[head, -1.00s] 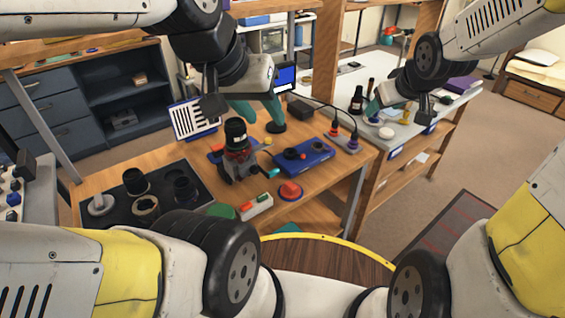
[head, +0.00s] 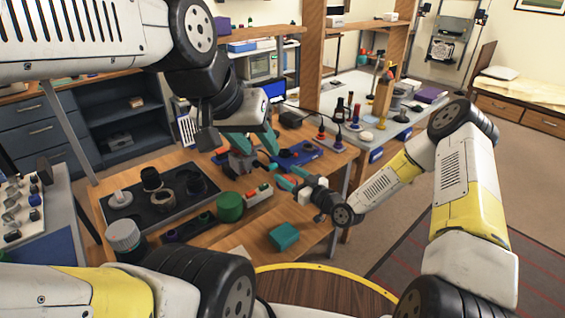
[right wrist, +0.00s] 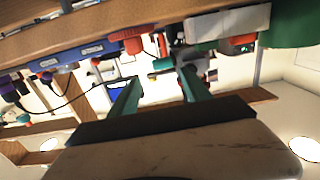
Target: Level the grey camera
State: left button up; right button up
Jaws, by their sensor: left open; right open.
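The grey camera (head: 238,164) sits low on the wooden workbench in the head view, mostly hidden behind my left gripper, so its tilt cannot be made out. My left gripper (head: 253,144) is open, its teal fingers pointing down right above and around the camera's top; I cannot tell whether they touch it. My right gripper (head: 275,175) is open and empty, low over the bench to the right of the camera, fingers pointing left toward it. In the right wrist view, which is upside down, the right fingers (right wrist: 157,88) are apart, with a dark grey shape, likely the camera, beyond them.
A green cylinder (head: 229,207) and a white box with coloured buttons (head: 258,193) stand in front of the camera. A black tray (head: 126,211) with lens parts lies left, a blue tray (head: 302,154) behind. A teal block (head: 284,237) lies at the bench's near edge.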

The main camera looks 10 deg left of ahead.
aim_at(274, 165)
jog(key=shift+s+a+f, duration=0.1)
jog(key=shift+s+a, duration=0.05)
jog(key=shift+s, duration=0.1)
jog(key=shift+a, duration=0.2)
jog(key=shift+x, duration=3.6)
jog(key=shift+w, duration=0.1)
jog(key=shift+w+d, duration=0.1)
jog(key=shift+w, duration=0.05)
grip_shut()
